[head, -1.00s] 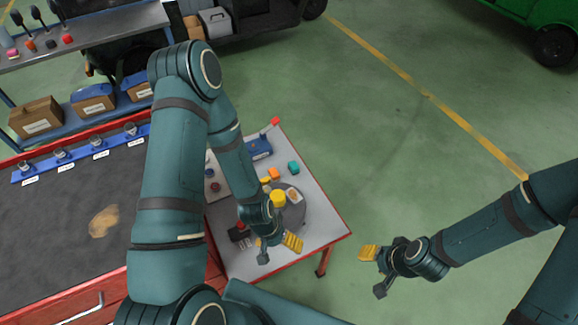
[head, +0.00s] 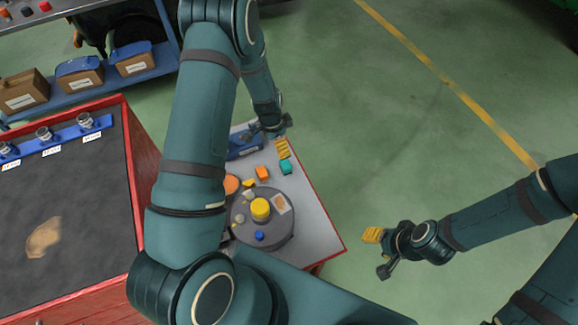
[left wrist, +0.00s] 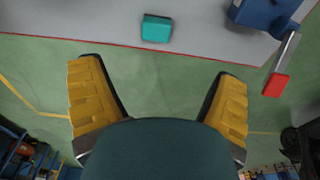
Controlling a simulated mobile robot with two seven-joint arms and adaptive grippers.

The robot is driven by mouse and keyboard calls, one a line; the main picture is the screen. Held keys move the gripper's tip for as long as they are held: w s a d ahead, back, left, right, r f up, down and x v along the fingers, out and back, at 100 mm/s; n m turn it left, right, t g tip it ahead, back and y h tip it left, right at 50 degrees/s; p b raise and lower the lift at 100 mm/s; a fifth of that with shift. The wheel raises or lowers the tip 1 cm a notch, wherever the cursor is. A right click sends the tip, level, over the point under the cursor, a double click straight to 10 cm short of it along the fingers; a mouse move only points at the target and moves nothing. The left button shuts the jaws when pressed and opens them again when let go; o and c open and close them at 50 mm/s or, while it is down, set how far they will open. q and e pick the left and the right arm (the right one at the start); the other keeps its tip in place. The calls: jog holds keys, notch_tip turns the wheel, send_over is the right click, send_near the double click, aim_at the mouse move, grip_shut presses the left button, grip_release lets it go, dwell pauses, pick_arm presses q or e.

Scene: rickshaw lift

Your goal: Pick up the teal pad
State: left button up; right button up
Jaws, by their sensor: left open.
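The teal pad (head: 286,167) is a small block on the grey table top (head: 312,212), near its right edge in the head view. In the left wrist view the pad (left wrist: 157,28) lies at the top, ahead of the fingers and apart from them. My left gripper (left wrist: 158,95) is open and empty, its yellow fingers spread. In the head view my left gripper (head: 279,138) is just beyond the pad at the table's far end. My right gripper (head: 376,250) is over open floor right of the table; its yellow finger pad shows, and nothing is seen in it.
A blue tool with a red-tipped lever (left wrist: 275,84) is beside the pad. An orange block (head: 263,173) and a round grey turntable (head: 270,236) with a yellow cylinder (head: 261,209) stand nearer. A dark-topped red workbench (head: 90,220) is at left. Green floor at right is clear.

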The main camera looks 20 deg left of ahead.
pick_arm(q)
jog(key=b, duration=0.2)
send_over(285, 164)
jog(key=a, duration=0.1)
notch_tip(285, 164, down, 9)
jog(key=shift+s+r, duration=0.15)
jog(key=shift+w+d+f+b, duration=0.1)
jog(key=shift+d+f+b, duration=0.1)
jog(key=shift+f, duration=0.7)
jog(key=shift+w+d+f+b, duration=0.1)
jog(key=shift+d+f, duration=0.1)
jog(key=shift+f, duration=0.75)
jog(key=shift+d+f+b, duration=0.1)
jog(key=shift+d+f, duration=0.1)
jog(key=shift+f, duration=0.7)
jog(key=c, duration=1.2)
